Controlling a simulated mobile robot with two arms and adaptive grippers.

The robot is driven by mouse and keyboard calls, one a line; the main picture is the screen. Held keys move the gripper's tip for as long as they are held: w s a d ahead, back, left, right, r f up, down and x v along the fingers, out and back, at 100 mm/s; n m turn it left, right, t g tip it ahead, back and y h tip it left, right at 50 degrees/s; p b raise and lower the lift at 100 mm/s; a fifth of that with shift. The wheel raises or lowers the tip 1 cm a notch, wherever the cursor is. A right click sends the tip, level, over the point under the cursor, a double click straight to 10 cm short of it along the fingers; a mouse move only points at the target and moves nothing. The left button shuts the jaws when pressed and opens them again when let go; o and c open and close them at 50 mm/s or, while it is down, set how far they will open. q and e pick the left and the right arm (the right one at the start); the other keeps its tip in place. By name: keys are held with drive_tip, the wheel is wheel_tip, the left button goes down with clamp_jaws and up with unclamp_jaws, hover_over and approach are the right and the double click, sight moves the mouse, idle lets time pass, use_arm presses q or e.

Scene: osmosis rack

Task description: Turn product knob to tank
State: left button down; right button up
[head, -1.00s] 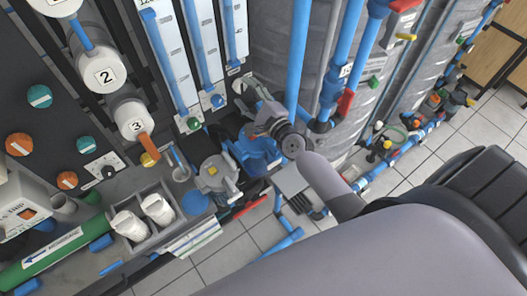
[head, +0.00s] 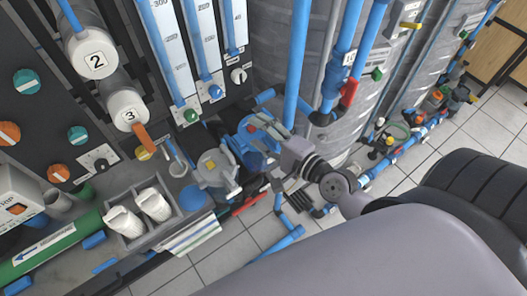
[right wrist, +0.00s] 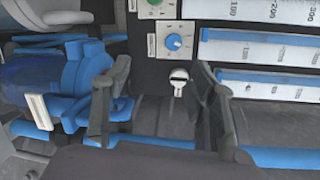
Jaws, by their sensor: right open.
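A row of small knobs sits on the panel below the flow tubes. A green knob (head: 190,115), a blue knob (head: 215,92) and a white knob (head: 238,75) show in the head view. I cannot read which one is the product knob. In the right wrist view the white knob (right wrist: 179,77) shows between and beyond my fingers, with the blue knob (right wrist: 173,42) above it. My right gripper (right wrist: 162,80) is open and empty, apart from the knobs. In the head view the right gripper (head: 272,132) is below and right of the white knob. My left gripper is not in view.
Vertical blue pipes (head: 299,60) and a red-handled valve (head: 348,92) stand right of the panel. A blue pump (head: 257,140) is close to my right gripper. A grey tray (head: 181,217) holds white cups at lower left.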

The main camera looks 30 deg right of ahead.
drive_tip(key=s+a+f+n+g+h, duration=0.1)
drive_tip(key=s+a+f+n+g, duration=0.3)
drive_tip(key=s+f+n+g, duration=0.4)
drive_tip(key=shift+s+a+f+n+g, duration=0.35)
drive_tip(key=shift+s+f+n, duration=0.4)
drive_tip(key=shift+f+n, duration=1.9)
drive_tip(key=shift+d+r+n, duration=0.1)
drive_tip(key=shift+r+n, duration=0.65)
drive_tip(key=s+d+f+n+g+h, duration=0.15)
drive_tip(key=s+f, duration=0.25)
drive_tip(key=f, duration=1)
drive_tip(key=s+d+f+g+h, duration=0.1)
drive_tip(key=s+d+f+g, duration=0.15)
drive_tip(key=f, duration=1.05)
drive_tip(key=s+d+f+n+g, duration=0.1)
drive_tip(key=s+f, duration=0.6)
drive_tip(key=s, duration=0.2)
drive_tip(key=s+d+f+n+g+h, duration=0.1)
drive_tip(key=s+d+f+n, duration=0.1)
drive_tip(key=s+f, duration=0.5)
drive_tip(key=s, duration=0.3)
drive_tip(key=shift+n+h, duration=0.25)
